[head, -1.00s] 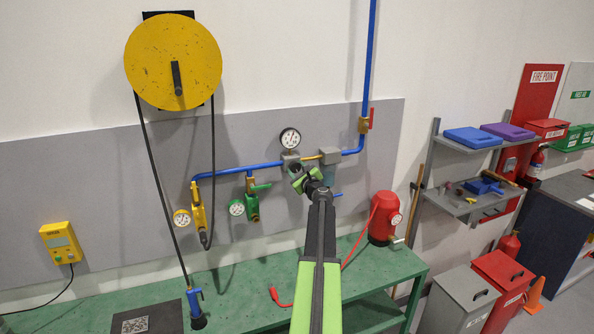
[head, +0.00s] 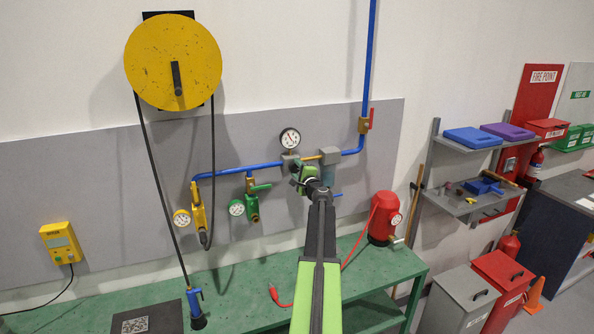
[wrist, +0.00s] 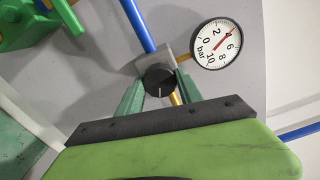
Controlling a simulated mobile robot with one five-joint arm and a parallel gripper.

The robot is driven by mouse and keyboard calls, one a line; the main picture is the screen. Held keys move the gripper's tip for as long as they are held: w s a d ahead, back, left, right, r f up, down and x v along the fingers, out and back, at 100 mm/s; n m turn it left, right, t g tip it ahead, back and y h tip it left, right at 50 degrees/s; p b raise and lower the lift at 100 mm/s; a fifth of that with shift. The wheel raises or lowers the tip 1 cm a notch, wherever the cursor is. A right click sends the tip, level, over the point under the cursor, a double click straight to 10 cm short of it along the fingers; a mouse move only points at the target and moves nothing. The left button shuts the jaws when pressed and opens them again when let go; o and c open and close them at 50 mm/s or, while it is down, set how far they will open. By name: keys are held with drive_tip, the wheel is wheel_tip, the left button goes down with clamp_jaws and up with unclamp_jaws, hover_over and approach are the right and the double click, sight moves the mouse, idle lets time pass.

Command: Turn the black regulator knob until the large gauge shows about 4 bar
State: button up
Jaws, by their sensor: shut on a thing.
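The black regulator knob (wrist: 159,76) shows in the wrist view with a pale line on its face pointing toward the bottom of the picture. My gripper (wrist: 161,84) has its two green fingers on either side of the knob and is shut on it. The large gauge (wrist: 216,43) is right of the knob in the wrist view, its dial tilted. Its red needle lies between the 2 and the 6, about at 4, where it covers the numeral. In the head view the large gauge (head: 290,138) sits above my gripper (head: 299,176), which hides the knob.
A blue pipe (head: 232,170) runs along the grey wall panel. Left of my gripper are a green valve (head: 252,205) and a yellow valve (head: 198,215) with small gauges. A red tank (head: 382,218) stands on the green bench (head: 240,290) at right.

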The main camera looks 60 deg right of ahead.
drive_tip(key=shift+n, duration=0.5)
drive_tip(key=o, duration=1.4)
drive_tip(key=shift+c, duration=0.2)
drive_tip(key=v, duration=1.7)
drive_tip(key=shift+s+a, duration=0.15)
